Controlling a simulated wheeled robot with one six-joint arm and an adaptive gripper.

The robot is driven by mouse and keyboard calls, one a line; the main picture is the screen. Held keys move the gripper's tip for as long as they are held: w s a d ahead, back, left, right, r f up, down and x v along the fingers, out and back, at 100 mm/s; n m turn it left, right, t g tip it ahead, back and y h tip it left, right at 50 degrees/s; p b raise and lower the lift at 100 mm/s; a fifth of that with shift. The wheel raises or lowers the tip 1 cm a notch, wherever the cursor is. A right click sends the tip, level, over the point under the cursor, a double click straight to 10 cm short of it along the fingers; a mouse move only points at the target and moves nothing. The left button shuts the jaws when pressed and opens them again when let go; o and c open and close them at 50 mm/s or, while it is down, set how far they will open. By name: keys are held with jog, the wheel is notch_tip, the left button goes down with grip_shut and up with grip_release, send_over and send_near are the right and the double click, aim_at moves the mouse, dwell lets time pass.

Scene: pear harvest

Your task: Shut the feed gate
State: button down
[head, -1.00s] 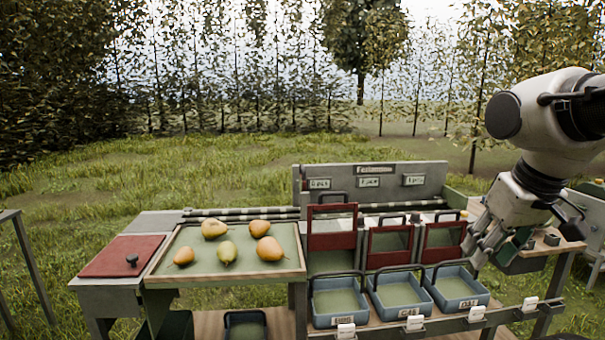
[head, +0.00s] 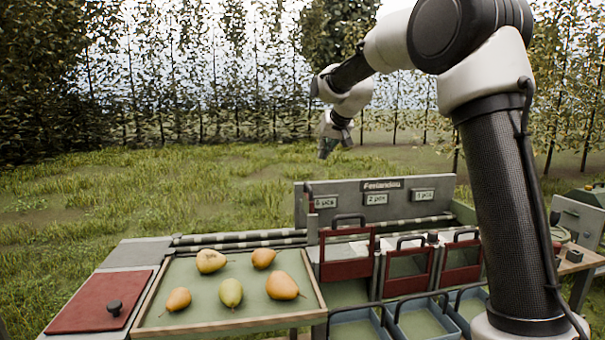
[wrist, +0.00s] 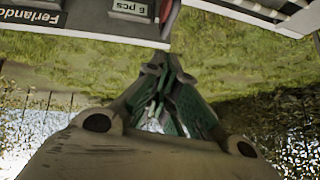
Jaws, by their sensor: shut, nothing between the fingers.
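Three red gates with dark handles stand in a row below the grey sign board: the left gate (head: 347,256), the middle gate (head: 408,270) and the right gate (head: 460,263). The left one sits a little higher than the other two, with green surface showing below it. A flat red panel with a black knob (head: 98,303) lies at the bench's left end. I cannot tell which of these is the feed gate. My gripper (head: 335,148) is shut and empty, high above and beyond the board. Its closed fingers also show in the wrist view (wrist: 166,85).
A wooden-rimmed tray (head: 222,329) holds several pears (head: 230,292). Blue bins (head: 420,322) stand below the gates. The sign board (head: 340,213) rises behind them, with rollers (head: 240,238) to its left. My arm hides part of the bench's right side. Open grass lies behind.

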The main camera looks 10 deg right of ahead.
jog(key=w, duration=0.1)
send_over(312, 198)
jog(key=w+d, duration=0.1)
jog(key=w, duration=0.4)
notch_tip(312, 198, down, 8)
jog(key=f, duration=0.1)
jog(key=shift+s+a+f, duration=0.15)
jog(key=shift+s+f, duration=0.05)
jog(key=shift+f, duration=0.5)
notch_tip(312, 198, down, 7)
jog(key=shift+f, duration=0.2)
jog(key=shift+s+f, duration=0.1)
jog(key=shift+f, duration=0.35)
